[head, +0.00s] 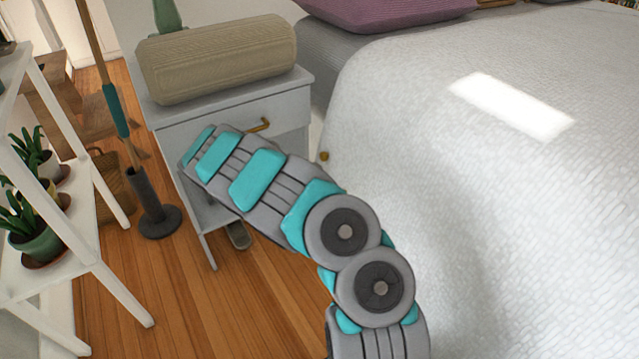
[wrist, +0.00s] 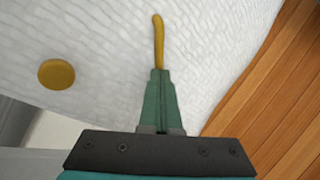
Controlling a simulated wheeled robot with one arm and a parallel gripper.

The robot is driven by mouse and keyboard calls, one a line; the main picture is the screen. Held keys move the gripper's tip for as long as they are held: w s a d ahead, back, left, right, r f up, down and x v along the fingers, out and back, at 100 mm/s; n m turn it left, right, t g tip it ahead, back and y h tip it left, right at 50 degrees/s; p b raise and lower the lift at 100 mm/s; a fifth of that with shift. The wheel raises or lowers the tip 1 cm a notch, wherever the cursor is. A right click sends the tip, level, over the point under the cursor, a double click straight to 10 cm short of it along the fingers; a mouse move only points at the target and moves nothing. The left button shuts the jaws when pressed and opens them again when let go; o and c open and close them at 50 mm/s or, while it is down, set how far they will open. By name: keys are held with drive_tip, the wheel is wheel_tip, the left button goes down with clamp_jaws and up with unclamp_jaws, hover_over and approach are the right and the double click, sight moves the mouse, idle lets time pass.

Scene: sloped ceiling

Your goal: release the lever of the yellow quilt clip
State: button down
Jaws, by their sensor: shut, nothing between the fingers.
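In the wrist view, a thin, slightly curved yellow lever (wrist: 158,38) stands out against the white quilt. Its lower end meets the tips of my gripper (wrist: 160,72) in the picture; I cannot tell whether they touch. My gripper's green fingers are shut together with nothing between them. A round yellow disc (wrist: 56,74) shows on the quilt's edge to the left, apart from the fingers. In the head view, a small yellow knob (head: 323,156) shows at the quilt's side beside the nightstand. The lever and my gripper cannot be made out there.
The white quilt (head: 500,200) covers the bed at right. A white nightstand (head: 185,128) with a brass drawer handle (head: 260,126) carries a beige bolster (head: 220,60). A plant shelf (head: 85,245) stands at left. Wooden floor (head: 130,270) shows between.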

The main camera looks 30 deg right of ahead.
drive_tip(key=shift+s+f+n+g+h, duration=0.3)
drive_tip(key=shift+s+f+n+g, duration=0.4)
drive_tip(key=shift+f+n+g, duration=0.15)
drive_tip(key=shift+r+p, duration=0.4)
drive_tip(key=shift+r, duration=0.3)
drive_tip(key=shift+r, duration=0.1)
drive_tip(key=s+a+r, duration=0.2)
drive_tip(key=s+a, duration=0.1)
drive_tip(key=s, duration=0.4)
drive_tip(key=s+a+r, duration=0.2)
drive_tip(key=s, duration=0.6)
drive_tip(key=shift+a+r+p, duration=0.4)
